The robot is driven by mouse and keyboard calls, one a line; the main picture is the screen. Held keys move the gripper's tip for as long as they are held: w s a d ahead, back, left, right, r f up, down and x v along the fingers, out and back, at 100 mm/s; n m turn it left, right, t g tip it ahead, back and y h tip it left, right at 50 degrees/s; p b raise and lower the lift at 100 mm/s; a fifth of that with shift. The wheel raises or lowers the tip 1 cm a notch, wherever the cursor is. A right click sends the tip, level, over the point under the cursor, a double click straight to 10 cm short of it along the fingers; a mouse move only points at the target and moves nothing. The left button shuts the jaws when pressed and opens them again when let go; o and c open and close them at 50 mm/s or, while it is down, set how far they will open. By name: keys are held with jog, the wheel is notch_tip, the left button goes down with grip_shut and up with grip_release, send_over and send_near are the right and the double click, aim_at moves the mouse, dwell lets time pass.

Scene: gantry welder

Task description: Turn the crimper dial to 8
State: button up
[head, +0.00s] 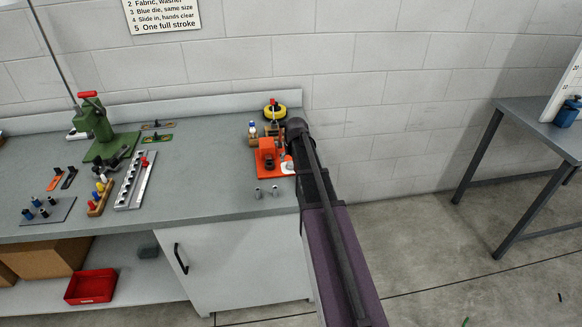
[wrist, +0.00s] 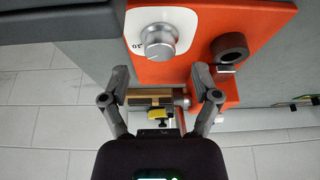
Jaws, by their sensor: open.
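The crimper is an orange-red tool (head: 267,158) at the right end of the grey bench, partly hidden by my arm. In the wrist view its orange base (wrist: 245,17) fills the upper part. The dial is a round silver knob (wrist: 157,40) on a white plate (wrist: 180,14); a "10" shows at the plate's lower left. The pointer's setting is too small to read. My gripper (wrist: 160,73) is open and empty, its two fingertips spread below the knob in the picture and apart from it. The gripper cannot be made out in the head view.
A dark round part (wrist: 230,47) stands on the base right of the dial, near my right finger. Two small metal cylinders (head: 267,191) stand in front of the crimper. A yellow-topped item (head: 275,112) is behind it. A green press (head: 96,125) stands farther left.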

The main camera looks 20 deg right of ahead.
aim_at(291, 163)
jog(key=shift+b+x, duration=1.2)
jog(key=shift+x, duration=0.4)
grip_shut()
